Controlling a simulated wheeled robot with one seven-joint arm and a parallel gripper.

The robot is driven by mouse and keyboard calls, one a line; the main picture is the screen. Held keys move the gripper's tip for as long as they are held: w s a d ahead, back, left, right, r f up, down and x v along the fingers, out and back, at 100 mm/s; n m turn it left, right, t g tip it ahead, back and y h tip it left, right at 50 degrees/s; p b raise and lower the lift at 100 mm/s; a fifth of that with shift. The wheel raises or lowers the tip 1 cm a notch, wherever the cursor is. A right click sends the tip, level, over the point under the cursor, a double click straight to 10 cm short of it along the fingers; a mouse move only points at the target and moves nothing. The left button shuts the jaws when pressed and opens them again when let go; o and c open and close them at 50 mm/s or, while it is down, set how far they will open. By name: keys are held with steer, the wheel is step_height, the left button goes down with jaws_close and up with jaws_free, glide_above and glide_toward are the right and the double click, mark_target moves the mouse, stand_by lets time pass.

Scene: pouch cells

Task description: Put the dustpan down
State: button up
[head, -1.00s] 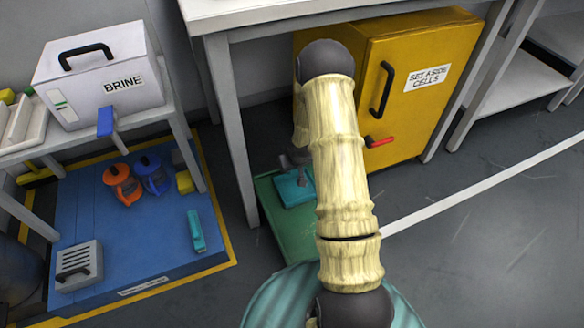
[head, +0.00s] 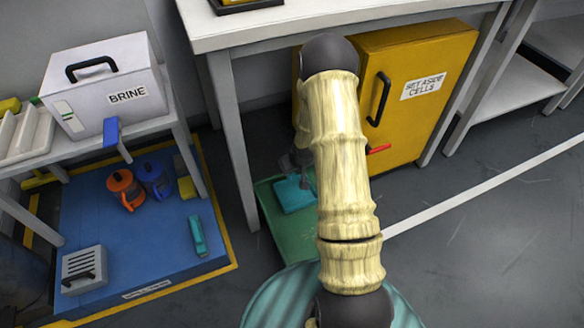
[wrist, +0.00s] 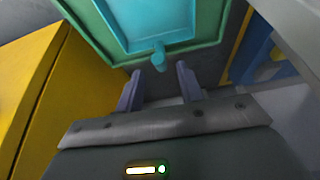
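The teal dustpan (head: 294,194) lies flat on a green tray (head: 290,236) on the floor, under the white bench. In the wrist view the dustpan (wrist: 150,22) sits inside the rim of the green tray (wrist: 110,52), with its short handle end pointing toward my gripper (wrist: 158,73). My two fingers are spread, one on either side of the handle end, with gaps showing between. In the head view my gripper (head: 300,160) is just behind the dustpan, partly hidden by my arm.
A yellow cabinet (head: 440,60) labelled "SET ASIDE CELLS" stands close right of the tray. A bench leg (head: 231,140) is on the left. A blue mat (head: 130,240) holds jugs and other items. A white BRINE box (head: 105,85) stands on the left shelf. Grey floor is clear at right.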

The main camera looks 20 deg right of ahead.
steer(key=p+v, duration=0.3)
steer(key=v, duration=0.4)
steer(key=shift+s, duration=0.1)
steer(key=shift+r, duration=0.1)
steer(key=s+a+r+g, duration=0.1)
steer(key=s+a+r, duration=0.4)
steer(key=s+r, duration=0.3)
steer(key=s+a+r+g, duration=0.1)
steer(key=s+a+r, duration=0.5)
steer(key=s+r, duration=0.3)
steer(key=v, duration=0.3)
steer(key=shift+w+a+r, duration=0.15)
steer(key=shift+a+r, duration=0.15)
steer(key=shift+r, duration=0.05)
stand_by(0.3)
